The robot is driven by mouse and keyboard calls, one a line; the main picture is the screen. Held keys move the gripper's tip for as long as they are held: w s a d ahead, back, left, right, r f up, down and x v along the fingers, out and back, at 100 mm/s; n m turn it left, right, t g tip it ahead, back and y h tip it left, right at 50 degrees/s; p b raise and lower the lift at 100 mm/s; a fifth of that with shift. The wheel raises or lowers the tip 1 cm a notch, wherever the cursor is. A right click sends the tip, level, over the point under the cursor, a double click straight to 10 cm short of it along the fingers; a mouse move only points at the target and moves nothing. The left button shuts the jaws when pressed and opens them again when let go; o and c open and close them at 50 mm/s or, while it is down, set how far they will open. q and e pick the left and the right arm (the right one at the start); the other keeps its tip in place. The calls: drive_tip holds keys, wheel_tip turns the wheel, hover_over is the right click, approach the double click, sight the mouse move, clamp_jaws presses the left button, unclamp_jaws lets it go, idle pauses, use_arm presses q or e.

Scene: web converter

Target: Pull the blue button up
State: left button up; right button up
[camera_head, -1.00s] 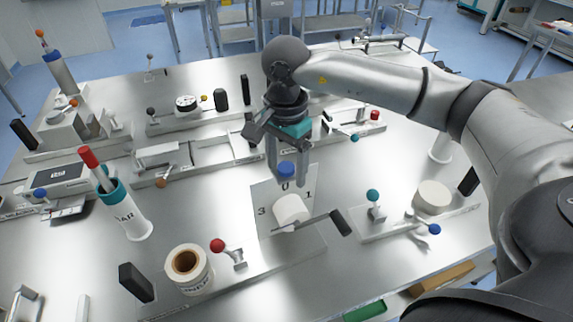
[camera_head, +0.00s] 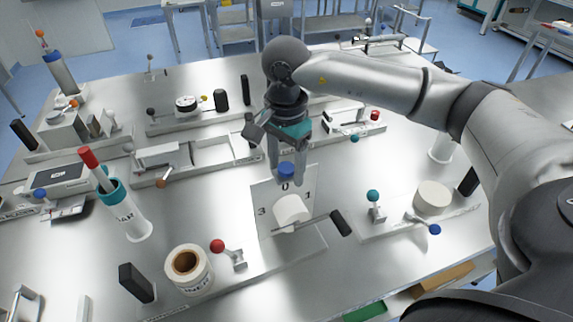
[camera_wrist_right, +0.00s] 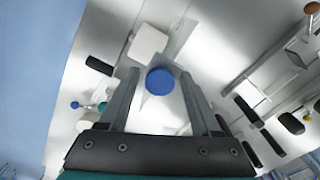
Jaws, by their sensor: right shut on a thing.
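The blue button (camera_head: 286,169) is a small round cap above a white rounded block, in front of an upright panel marked 3, 0 and 1 (camera_head: 268,208). My right gripper (camera_head: 286,181) points down from above and is shut on the blue button, one finger on each side. In the right wrist view the blue button (camera_wrist_right: 160,82) shows as a round disc between the two fingers (camera_wrist_right: 158,92), with the white block (camera_wrist_right: 148,42) beyond it. The finger contact itself is hard to see. My left gripper is not in view.
A black-handled lever (camera_head: 340,222) sticks out beside the white block. A red-knobbed lever (camera_head: 218,246) and a label roll (camera_head: 187,268) stand to the left. A teal-knobbed lever (camera_head: 373,196) and a white round block (camera_head: 433,195) stand to the right.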

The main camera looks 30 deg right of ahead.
sight(286, 168)
drive_tip(key=shift+r+p, duration=0.65)
drive_tip(key=shift+r, duration=0.55)
drive_tip(key=shift+c, duration=0.3)
idle(0.3)
drive_tip(key=o, duration=1.5)
drive_tip(key=shift+f, duration=0.1)
drive_tip(key=shift+r+p, duration=1.65)
drive_tip(key=shift+r, duration=1.4)
drive_tip(key=shift+f, duration=0.1)
